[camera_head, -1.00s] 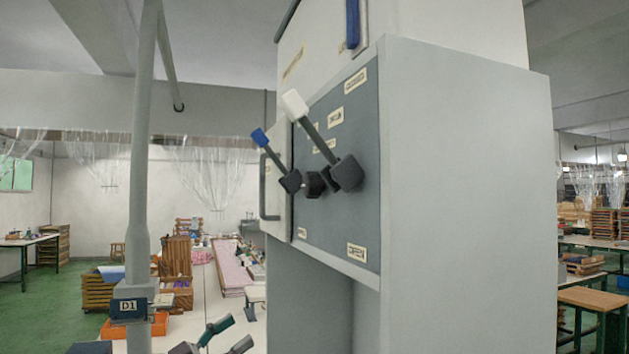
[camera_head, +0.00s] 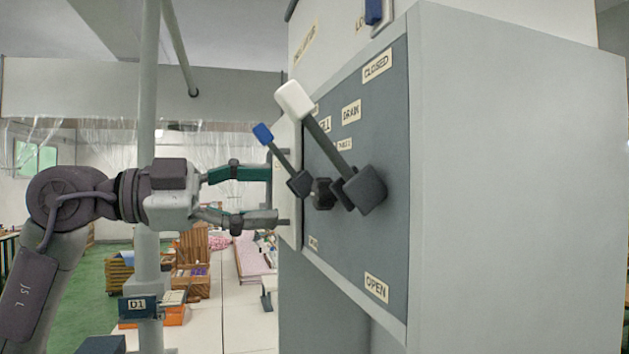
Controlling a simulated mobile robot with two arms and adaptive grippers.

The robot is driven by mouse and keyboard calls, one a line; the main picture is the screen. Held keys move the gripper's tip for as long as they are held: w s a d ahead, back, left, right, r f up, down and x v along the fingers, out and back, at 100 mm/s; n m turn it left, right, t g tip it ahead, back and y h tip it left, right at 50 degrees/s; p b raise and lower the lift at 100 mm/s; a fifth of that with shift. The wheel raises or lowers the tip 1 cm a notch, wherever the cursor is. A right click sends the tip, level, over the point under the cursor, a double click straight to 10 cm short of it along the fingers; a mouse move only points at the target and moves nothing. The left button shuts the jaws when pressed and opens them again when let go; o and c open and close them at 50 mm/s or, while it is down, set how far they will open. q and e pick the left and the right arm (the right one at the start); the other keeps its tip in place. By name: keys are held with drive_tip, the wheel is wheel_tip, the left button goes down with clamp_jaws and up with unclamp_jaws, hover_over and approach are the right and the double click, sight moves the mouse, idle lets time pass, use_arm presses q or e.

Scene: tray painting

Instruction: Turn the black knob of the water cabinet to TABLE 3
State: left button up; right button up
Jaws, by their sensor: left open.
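The grey water cabinet (camera_head: 505,190) fills the right half of the view. On its dark front panel (camera_head: 372,262) sits a small black knob (camera_head: 322,194), partly hidden behind the hubs of two levers. One lever has a white tip (camera_head: 294,99), the other a blue tip (camera_head: 262,134). Labels reading CLOSED, DRAIN and OPEN show on the panel. A small label seems to read TABLE, but I cannot read its number. My left gripper (camera_head: 273,196) is open and sideways, its fingertips left of the knob, close to the pale panel's edge. My right gripper is not in view.
A grey vertical pole (camera_head: 147,225) with a D1 sign (camera_head: 138,306) stands behind my left arm. A white table (camera_head: 247,320) with wooden crates beside it lies beyond. The protruding levers crowd the space around the knob.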

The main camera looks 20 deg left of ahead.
sight(315, 194)
use_arm(q)
drive_tip(key=p+x, duration=0.2)
drive_tip(key=x, duration=0.4)
drive_tip(key=shift+w+d+r, duration=0.1)
drive_tip(key=shift+w, duration=0.05)
drive_tip(key=shift+w+d, duration=0.35)
drive_tip(key=shift+d, duration=0.15)
drive_tip(key=c, duration=1.1)
